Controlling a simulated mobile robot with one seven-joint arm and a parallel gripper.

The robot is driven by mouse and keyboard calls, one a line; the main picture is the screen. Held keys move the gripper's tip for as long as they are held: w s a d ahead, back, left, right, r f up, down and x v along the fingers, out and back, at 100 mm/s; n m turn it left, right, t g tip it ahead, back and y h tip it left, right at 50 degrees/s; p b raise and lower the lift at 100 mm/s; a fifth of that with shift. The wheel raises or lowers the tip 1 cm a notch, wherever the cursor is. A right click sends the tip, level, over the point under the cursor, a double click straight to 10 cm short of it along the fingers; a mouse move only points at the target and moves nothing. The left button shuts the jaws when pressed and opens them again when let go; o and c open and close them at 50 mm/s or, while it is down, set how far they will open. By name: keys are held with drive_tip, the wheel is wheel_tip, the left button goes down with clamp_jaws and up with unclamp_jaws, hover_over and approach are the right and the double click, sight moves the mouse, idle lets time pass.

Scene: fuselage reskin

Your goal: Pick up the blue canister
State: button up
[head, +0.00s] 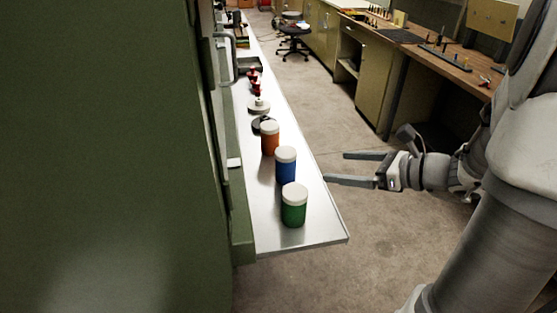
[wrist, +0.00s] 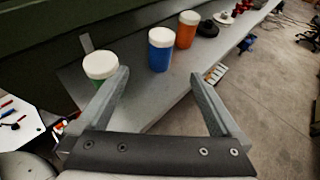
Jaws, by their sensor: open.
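The blue canister (head: 286,166) with a white lid stands upright on a narrow metal shelf (head: 318,223), between an orange canister (head: 270,140) and a green canister (head: 294,208). In the wrist view the blue canister (wrist: 160,50) stands beyond the fingertips, roughly between their lines. My gripper (head: 335,168) is open and empty, to the right of the shelf in the head view, its fingers pointing left toward the canisters. In the wrist view my gripper (wrist: 158,76) has its left finger close to the green canister (wrist: 101,70) and partly hiding it; I cannot tell whether they touch.
A green wall panel (head: 110,150) borders the shelf on the left. Red and dark items (head: 256,88) stand farther along the shelf. A workbench (head: 440,50) with tools and an office chair (head: 294,38) are at the back. The floor right of the shelf is clear.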

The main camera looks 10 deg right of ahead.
sight(295, 163)
drive_tip(key=b+x, duration=0.1)
drive_tip(key=x, duration=1)
drive_tip(key=shift+w+a+f+b, duration=0.2)
drive_tip(key=shift+f+b, duration=0.1)
drive_tip(key=shift+b+x, duration=0.4)
drive_tip(key=shift+x, duration=2.3)
drive_tip(key=shift+d+f, duration=0.1)
drive_tip(key=shift+f, duration=0.05)
drive_tip(key=shift+c, duration=0.3)
drive_tip(key=c, duration=1.5)
